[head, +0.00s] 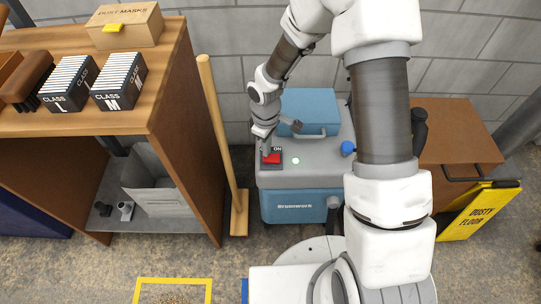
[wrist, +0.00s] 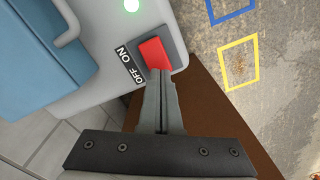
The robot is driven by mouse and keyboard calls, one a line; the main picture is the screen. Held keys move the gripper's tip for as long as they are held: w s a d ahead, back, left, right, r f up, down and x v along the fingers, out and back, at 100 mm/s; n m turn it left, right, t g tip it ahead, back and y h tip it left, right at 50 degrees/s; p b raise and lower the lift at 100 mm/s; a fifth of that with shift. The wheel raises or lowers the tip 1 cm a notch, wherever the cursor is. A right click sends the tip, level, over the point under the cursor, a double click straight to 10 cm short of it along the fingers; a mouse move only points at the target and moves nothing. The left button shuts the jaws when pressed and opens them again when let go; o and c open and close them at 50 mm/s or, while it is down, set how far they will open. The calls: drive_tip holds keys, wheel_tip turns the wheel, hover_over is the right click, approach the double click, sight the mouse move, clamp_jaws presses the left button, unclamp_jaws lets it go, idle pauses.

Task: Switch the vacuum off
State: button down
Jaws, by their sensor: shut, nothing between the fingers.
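The vacuum (head: 292,206) is a blue and grey machine standing by the wall, with a grey top that also shows in the wrist view (wrist: 98,52). Its red rocker switch (wrist: 154,53) sits in a dark plate with ON and OFF labels beside it. In the head view the switch (head: 271,158) is at the left front corner of the top. A green light (wrist: 131,5) glows near it. My gripper (wrist: 161,74) is shut and empty, its fingertips at the lower edge of the red rocker, on the OFF-label side. I cannot tell whether they touch it.
A wooden shelf unit (head: 165,128) stands to the left, with a broom handle (head: 217,128) leaning beside it. A yellow floor sign (head: 470,214) and a brown cabinet (head: 455,135) are to the right. A yellow floor frame (head: 172,281) lies in front.

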drive_tip(key=shift+f+b, duration=0.8)
drive_tip(key=shift+f, duration=0.2)
idle(0.3)
drive_tip(key=shift+r, duration=0.1)
drive_tip(key=shift+r+p, duration=2.9)
drive_tip(key=shift+r, duration=0.5)
drive_tip(key=shift+r, duration=0.1)
drive_tip(key=s+d+r+m+t+h, duration=0.1)
drive_tip(key=s+d+r+m, duration=0.3)
drive_tip(key=r, duration=0.7)
drive_tip(key=d+r+m+t, duration=0.2)
drive_tip(key=d+r, duration=0.3)
drive_tip(key=r, duration=0.6)
drive_tip(key=s+d+r+m+t+y, duration=0.1)
drive_tip(key=s+d+r+m, duration=0.15)
drive_tip(key=s+r, duration=0.35)
drive_tip(key=s+d+r+m+t, duration=0.1)
drive_tip(key=s+r+m+t, duration=0.2)
drive_tip(key=s, duration=0.5)
wheel_tip(320, 180, up, 18)
drive_tip(key=g+p, duration=0.1)
drive_tip(key=p, duration=1.6)
drive_tip(key=shift+s+r, duration=0.2)
drive_tip(key=shift+s, duration=0.15)
